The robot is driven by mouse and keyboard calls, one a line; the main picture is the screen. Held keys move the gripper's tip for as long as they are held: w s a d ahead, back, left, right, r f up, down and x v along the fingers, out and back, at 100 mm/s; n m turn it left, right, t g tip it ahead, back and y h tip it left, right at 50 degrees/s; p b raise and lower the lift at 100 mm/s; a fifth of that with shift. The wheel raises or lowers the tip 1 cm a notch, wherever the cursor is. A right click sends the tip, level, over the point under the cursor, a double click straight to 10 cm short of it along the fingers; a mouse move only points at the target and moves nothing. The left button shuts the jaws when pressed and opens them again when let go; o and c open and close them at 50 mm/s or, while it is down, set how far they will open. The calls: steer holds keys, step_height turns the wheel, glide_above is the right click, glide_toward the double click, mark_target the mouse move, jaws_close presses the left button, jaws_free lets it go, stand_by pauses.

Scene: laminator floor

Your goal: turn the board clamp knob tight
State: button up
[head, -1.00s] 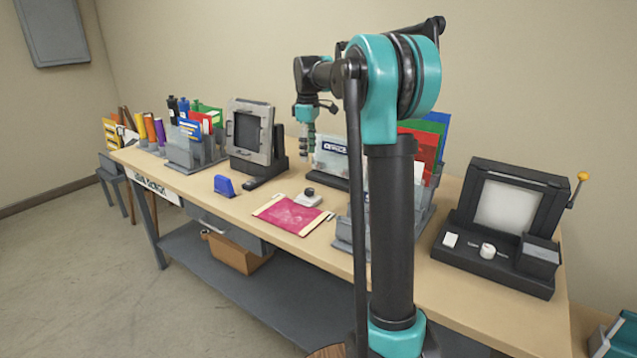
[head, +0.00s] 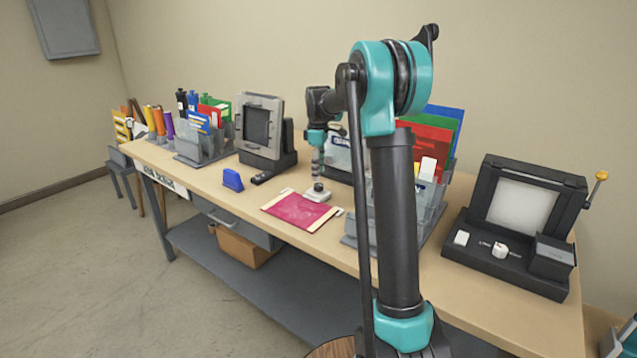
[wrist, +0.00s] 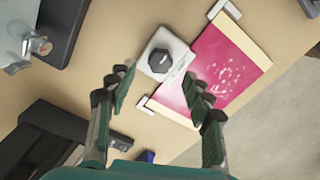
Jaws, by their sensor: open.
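The clamp knob (wrist: 160,61) is a dark, faceted knob on a white-grey base (wrist: 174,45). In the head view the knob (head: 318,187) sits at the back edge of a magenta board (head: 296,212) with cream strips along its ends. The board also shows in the wrist view (wrist: 222,68). My gripper (wrist: 155,84) points down with its fingers apart and nothing between them. In the wrist view the knob lies just beyond the gap between the fingertips. In the head view the fingers are right above the knob; I cannot tell whether they touch it.
A blue block (head: 232,180) and a small dark object (head: 262,177) lie left of the board. A clear rack of folders (head: 430,205) stands close on the right. A grey framed device (head: 262,125) stands behind. The bench front (head: 215,190) has bare room.

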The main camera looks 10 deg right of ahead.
mark_target(319, 184)
steer(key=shift+f, duration=2.4)
steer(key=c, duration=1.2)
